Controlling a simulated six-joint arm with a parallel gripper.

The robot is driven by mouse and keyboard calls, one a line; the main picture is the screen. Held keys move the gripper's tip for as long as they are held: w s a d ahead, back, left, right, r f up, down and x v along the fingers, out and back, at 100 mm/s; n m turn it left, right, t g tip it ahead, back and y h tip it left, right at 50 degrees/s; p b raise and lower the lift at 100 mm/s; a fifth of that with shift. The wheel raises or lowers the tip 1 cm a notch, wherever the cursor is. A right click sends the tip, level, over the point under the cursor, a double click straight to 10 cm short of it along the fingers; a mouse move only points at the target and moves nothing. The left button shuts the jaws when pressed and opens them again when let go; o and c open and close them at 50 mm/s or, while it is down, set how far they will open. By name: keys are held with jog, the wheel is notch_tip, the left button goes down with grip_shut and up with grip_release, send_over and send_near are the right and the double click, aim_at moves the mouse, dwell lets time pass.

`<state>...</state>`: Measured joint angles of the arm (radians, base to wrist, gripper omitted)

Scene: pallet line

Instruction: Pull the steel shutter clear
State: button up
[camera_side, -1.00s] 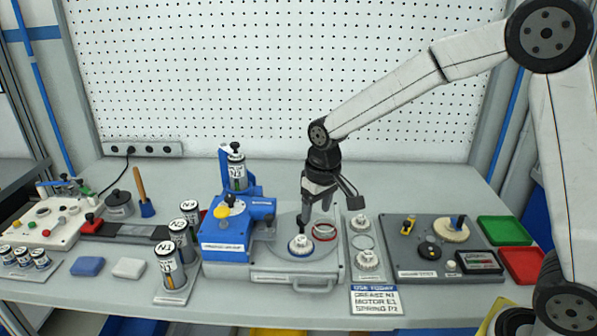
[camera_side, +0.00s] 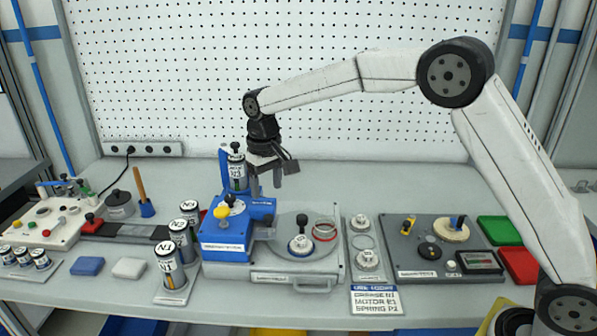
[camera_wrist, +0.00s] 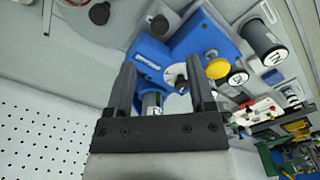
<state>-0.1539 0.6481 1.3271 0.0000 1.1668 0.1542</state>
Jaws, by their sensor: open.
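My gripper (camera_side: 266,187) is open and empty, above the back of the blue unit (camera_side: 226,248) and just right of the canister (camera_side: 238,172) standing there. In the wrist view, the two fingers (camera_wrist: 160,72) point toward the blue unit (camera_wrist: 150,50). A pale metallic piece with a dark knob (camera_wrist: 176,76) shows beside the right finger; it may be the steel shutter, but I cannot tell for certain. The yellow knob (camera_wrist: 217,68) lies right of it. Part of a canister (camera_wrist: 152,102) shows between the fingers near the gripper body.
Labelled canisters (camera_side: 168,268) stand left of the blue unit. A dark grey panel (camera_side: 400,258) lies farther right. The pegboard (camera_side: 330,60) stands behind.

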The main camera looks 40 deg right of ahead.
aim_at(269, 216)
jog(key=shift+f, duration=3.95)
grip_shut()
jog(key=shift+r, duration=0.1)
